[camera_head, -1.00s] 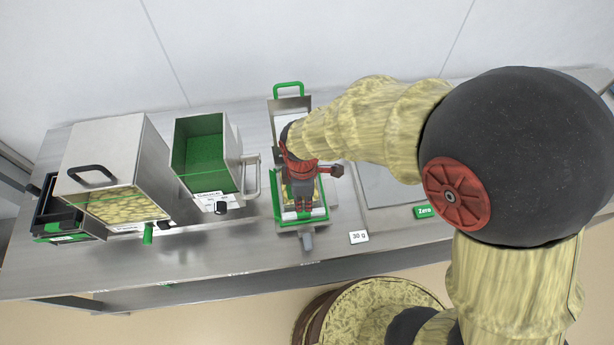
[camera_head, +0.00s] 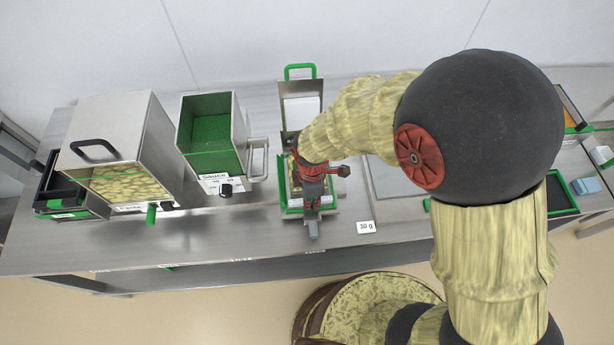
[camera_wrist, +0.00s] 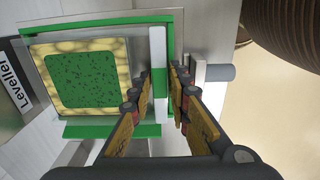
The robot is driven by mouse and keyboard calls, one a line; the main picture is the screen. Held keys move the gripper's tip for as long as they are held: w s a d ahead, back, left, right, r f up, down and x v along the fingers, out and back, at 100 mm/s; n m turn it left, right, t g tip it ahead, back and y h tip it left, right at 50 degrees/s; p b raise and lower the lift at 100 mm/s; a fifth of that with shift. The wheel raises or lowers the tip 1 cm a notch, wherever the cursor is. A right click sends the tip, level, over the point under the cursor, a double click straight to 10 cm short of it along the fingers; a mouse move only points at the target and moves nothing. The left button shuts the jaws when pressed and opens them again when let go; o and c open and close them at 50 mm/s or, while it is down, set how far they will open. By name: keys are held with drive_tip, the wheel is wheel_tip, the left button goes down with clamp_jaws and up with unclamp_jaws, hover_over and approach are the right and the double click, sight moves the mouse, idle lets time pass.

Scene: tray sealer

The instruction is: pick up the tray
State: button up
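The tray (camera_wrist: 134,78) lies in the green frame of the sealer, with yellowish contents and a speckled green layer (camera_wrist: 85,80) on top. In the head view its yellow contents (camera_head: 291,178) show only in part, left of my gripper. My gripper (camera_wrist: 160,77) points down at the side of the tray with its fingers parted. A pale upright strip (camera_wrist: 159,50) at the tray's edge stands between the fingertips. Small gaps seem to show on both sides of it. In the head view my gripper (camera_head: 311,200) hides much of the tray.
The sealer's lid with a green handle (camera_head: 300,72) stands raised behind the tray. A green-lined sauce box (camera_head: 211,140) and a steel pasta hopper (camera_head: 110,130) stand to the left. A "30 g" card (camera_head: 366,227) lies at the front right. A grey knob (camera_wrist: 220,72) sticks out beside the fingers.

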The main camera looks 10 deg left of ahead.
drive_tip(key=c, duration=0.3)
clamp_jaws()
idle(0.7)
